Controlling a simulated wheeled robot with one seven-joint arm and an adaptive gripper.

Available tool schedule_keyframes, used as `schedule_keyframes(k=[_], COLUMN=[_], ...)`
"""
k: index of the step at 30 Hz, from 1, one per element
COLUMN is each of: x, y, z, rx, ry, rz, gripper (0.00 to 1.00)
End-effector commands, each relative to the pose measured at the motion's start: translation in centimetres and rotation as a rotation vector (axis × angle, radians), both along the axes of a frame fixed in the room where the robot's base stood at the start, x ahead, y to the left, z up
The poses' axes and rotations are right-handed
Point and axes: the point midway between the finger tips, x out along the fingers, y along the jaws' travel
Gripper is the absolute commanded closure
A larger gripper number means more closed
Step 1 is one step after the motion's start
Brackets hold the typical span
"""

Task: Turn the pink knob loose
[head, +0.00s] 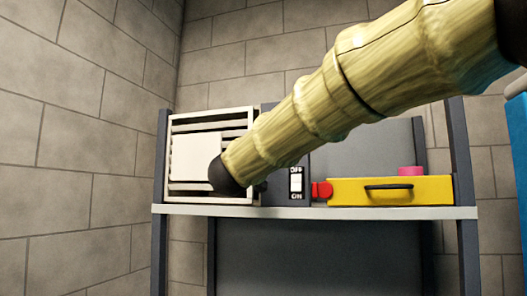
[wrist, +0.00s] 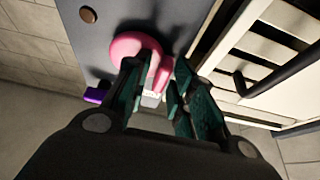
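The pink knob (wrist: 138,46) is round, with a lobe toward the camera, and sits at the grey panel in the wrist view. My gripper (wrist: 158,70) has its two dark teal fingers angled inward at the knob. The left fingertip overlaps the knob, and the lobe shows between the fingers. The right fingertip is close beside the lobe; I cannot tell whether it touches. In the head view my bamboo-patterned arm crosses in front of the grey panel (head: 283,187), and the knob and fingers are hidden there.
A cream slatted vent box (head: 195,158) is left of the panel; in the wrist view it is close at right, with a dark handle (wrist: 240,84). A switch (head: 296,182), a red piece (head: 321,192), and a yellow drawer (head: 390,197) share the white shelf (head: 330,213).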

Motion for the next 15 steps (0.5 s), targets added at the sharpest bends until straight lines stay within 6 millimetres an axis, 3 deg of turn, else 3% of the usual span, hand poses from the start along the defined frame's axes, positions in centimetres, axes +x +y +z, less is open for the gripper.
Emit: schedule_keyframes(k=[10, 15], x=[0.0, -1.1], y=[0.2, 0.6], z=[-0.6, -1.1], rx=[0.0, -0.002], ry=[0.008, 0.01], rz=[0.002, 0.002], gripper=[0.67, 0.67])
